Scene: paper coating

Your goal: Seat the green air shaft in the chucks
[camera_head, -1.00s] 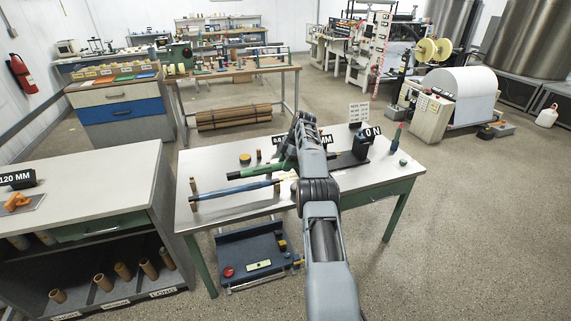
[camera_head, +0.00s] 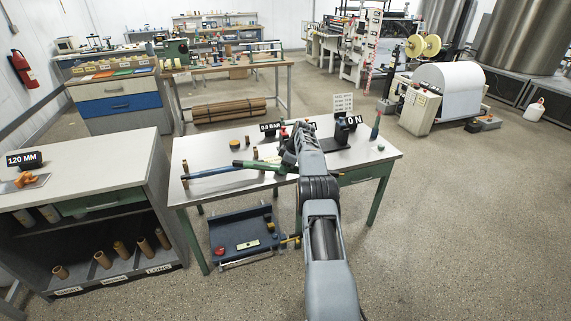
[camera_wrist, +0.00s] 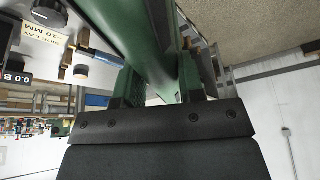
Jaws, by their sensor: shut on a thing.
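The green air shaft (camera_head: 262,167) is in my gripper above the grey table. Its dark left end points left, and my arm hides its right part in the head view. In the wrist view the green shaft (camera_wrist: 125,32) crosses close to the camera, between the two fingers of my gripper (camera_wrist: 160,82), which is shut on it. A blue shaft (camera_head: 212,172) lies on supports at the left of the table, just behind or beside the green one's end. I cannot make out the chucks clearly.
The grey table (camera_head: 360,158) carries a "0 N" display (camera_head: 352,120) and a dark bottle-like item (camera_head: 376,125). A shelf cabinet (camera_head: 90,165) is at left. A white paper roll machine (camera_head: 445,92) stands at right. Floor at the right is open.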

